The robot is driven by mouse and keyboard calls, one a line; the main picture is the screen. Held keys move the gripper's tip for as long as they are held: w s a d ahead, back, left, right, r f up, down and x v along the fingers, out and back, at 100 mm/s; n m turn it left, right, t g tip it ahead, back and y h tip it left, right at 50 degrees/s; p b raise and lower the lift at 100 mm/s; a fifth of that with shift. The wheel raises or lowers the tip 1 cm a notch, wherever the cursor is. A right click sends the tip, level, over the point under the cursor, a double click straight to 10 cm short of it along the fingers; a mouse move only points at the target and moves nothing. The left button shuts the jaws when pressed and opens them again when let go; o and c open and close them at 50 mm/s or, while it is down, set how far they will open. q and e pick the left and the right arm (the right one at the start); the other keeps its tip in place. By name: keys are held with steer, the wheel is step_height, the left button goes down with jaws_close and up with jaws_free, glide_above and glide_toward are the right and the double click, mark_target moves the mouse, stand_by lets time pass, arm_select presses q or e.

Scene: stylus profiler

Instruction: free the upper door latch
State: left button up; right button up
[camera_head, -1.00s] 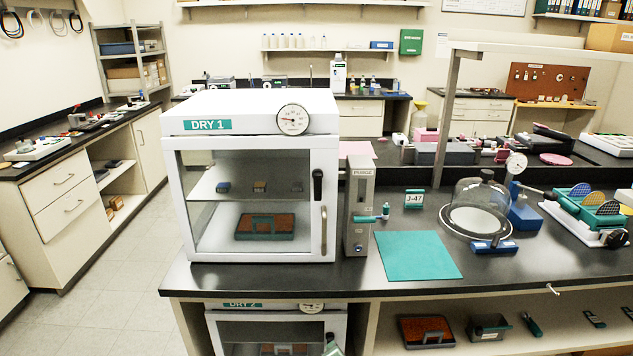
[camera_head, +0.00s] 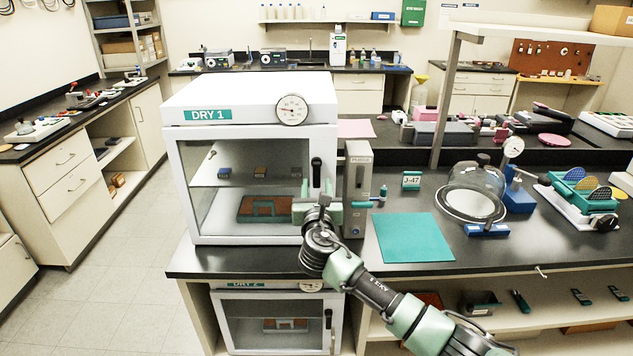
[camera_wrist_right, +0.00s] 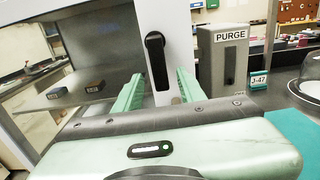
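The upper cabinet, DRY 1 (camera_head: 255,100), stands on the black bench with its glass door shut. Its black upper door latch (camera_head: 316,172) is upright on the right edge of the door. It also shows in the right wrist view (camera_wrist_right: 156,58), between and beyond the two green fingertips. My right gripper (camera_head: 318,203) is open and empty, just below the latch in the head view and in front of the door frame. I see no contact with the latch. The gripper hides the metal door handle. My left gripper is not in view.
The purge box (camera_head: 357,190) stands close right of the cabinet, with a teal-handled valve. A teal mat (camera_head: 413,237) and glass bell jar (camera_head: 475,190) are farther right. Cabinet DRY 2 (camera_head: 270,310) is below the bench. Blocks and a tray sit inside DRY 1.

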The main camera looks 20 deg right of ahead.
steer(key=shift+x, duration=0.9)
jaws_close()
